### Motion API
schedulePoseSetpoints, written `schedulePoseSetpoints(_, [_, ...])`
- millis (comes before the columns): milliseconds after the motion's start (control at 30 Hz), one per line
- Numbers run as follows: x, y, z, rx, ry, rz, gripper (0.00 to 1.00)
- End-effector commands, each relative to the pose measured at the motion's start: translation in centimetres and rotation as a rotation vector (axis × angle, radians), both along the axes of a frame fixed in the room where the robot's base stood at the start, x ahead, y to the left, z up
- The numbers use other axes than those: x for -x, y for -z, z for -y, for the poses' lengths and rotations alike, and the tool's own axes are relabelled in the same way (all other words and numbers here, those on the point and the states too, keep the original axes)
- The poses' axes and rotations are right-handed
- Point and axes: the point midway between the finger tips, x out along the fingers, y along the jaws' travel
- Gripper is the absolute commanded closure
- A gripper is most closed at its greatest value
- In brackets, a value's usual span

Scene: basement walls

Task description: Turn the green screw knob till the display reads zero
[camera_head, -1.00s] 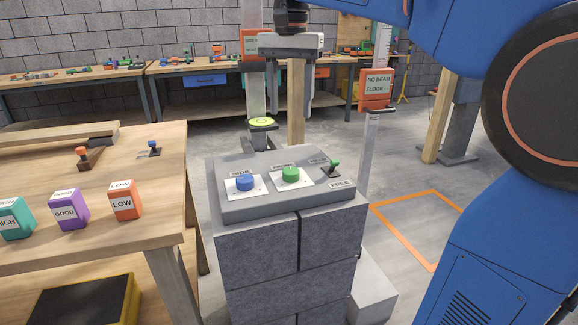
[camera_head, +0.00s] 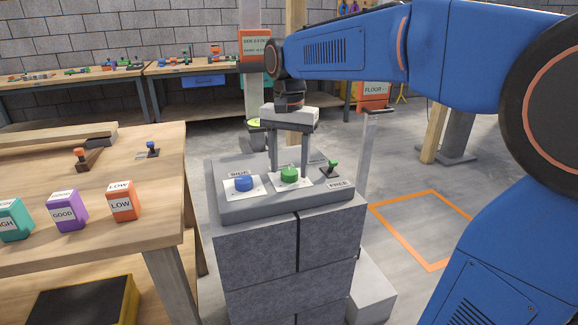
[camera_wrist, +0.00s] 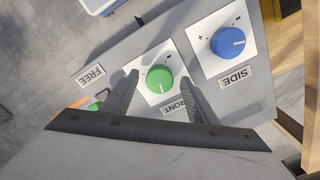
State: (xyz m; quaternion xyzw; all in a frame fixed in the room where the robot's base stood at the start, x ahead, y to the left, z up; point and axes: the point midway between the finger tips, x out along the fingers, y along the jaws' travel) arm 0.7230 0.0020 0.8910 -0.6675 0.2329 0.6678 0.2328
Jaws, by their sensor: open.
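The green knob (camera_head: 289,175) sits on a white plate on the grey panel, right of the blue knob (camera_head: 244,184). In the wrist view the green knob (camera_wrist: 159,79) carries a pale pointer line, with plus and minus marks on its plate. My gripper (camera_head: 289,172) points down over the green knob. In the wrist view its open fingers (camera_wrist: 160,78) stand on either side of the knob, with gaps showing; contact is not visible. An orange display (camera_head: 255,45) with a line of text stands behind, partly covered by my arm; its reading is too small to tell.
A small green-topped lever (camera_head: 333,167) by the FREE label stands right of the knob. The panel (camera_head: 230,213) rests on grey blocks. A wooden table (camera_head: 150,220) at left holds the LOW (camera_head: 121,204), GOOD (camera_head: 66,212) and HIGH blocks. Open floor lies at right.

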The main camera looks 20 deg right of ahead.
Motion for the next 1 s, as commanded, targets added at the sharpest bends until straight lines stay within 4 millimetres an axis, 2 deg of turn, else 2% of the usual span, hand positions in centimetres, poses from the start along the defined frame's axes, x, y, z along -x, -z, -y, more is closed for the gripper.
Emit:
schedulePoseSetpoints(133, [0.01, 0.65, 0.0, 0.0, 0.0, 0.0, 0.47])
schedulePoseSetpoints(400, [0.01, 0.73, 0.0, 0.0, 0.0, 0.0, 0.47])
schedulePoseSetpoints(567, [0.01, 0.71, 0.0, 0.0, 0.0, 0.0, 0.85])
schedulePoseSetpoints(600, [0.01, 0.71, 0.01, 0.0, 0.0, 0.0, 0.88])
schedulePoseSetpoints(1000, [0.03, 0.68, 0.03, 0.0, -0.068, 0.0, 0.88])
